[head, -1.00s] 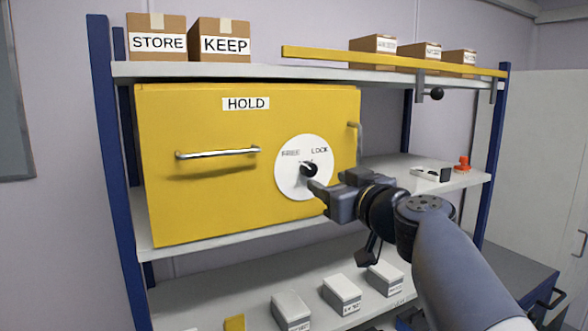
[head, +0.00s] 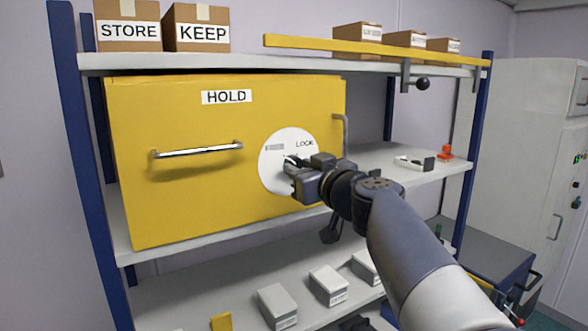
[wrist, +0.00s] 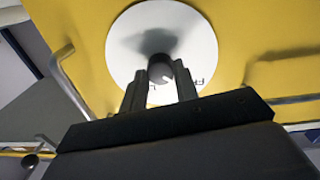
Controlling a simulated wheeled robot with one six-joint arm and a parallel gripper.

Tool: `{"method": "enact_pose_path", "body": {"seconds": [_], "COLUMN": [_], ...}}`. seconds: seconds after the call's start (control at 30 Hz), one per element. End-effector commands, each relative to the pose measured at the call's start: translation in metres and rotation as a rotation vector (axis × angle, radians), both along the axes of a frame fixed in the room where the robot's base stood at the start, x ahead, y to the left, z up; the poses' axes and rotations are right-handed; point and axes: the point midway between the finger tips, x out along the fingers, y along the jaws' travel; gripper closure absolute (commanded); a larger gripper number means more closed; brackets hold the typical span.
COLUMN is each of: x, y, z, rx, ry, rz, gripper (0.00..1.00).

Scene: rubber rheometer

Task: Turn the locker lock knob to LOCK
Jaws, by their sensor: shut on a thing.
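The yellow locker (head: 190,195), labelled HOLD, stands on the middle shelf with its door face toward me. A round white dial (head: 268,178) on its right part carries the word LOCK at upper right and a blurred word at upper left. My gripper (head: 294,170) is at the dial, with its fingers closed on the lock knob (wrist: 160,70) in the wrist view. The fingers lie on either side of the knob. The gripper hides most of the knob in the head view. I cannot tell which word the knob points at.
A silver handle (head: 198,150) sticks out left of the dial, and a grey bar (head: 342,130) stands at the locker's right edge. A yellow beam (head: 375,52) runs along the top shelf. Several grey boxes (head: 328,285) sit on the lower shelf.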

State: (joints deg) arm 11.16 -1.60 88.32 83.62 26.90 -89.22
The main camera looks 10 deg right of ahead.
Motion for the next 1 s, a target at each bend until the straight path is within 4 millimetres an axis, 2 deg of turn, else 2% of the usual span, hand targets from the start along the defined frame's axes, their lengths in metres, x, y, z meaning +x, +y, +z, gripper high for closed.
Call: {"method": "enact_pose_path", "body": {"seconds": [0.03,0.2,0.57,1.0], "x": [0.0,0.0,-0.0002,-0.0002], "y": [-0.0002,-0.0002,-0.0001,0.0002], "z": [0.0001,0.0001,-0.0013,-0.0019], "rx": [0.0,0.0,0.055,0.38], "ry": [0.0,0.0,0.018,0.123], "rz": [-0.001,-0.001,0.0,-0.001], "gripper": [0.8,0.94,0.94,0.94]}}
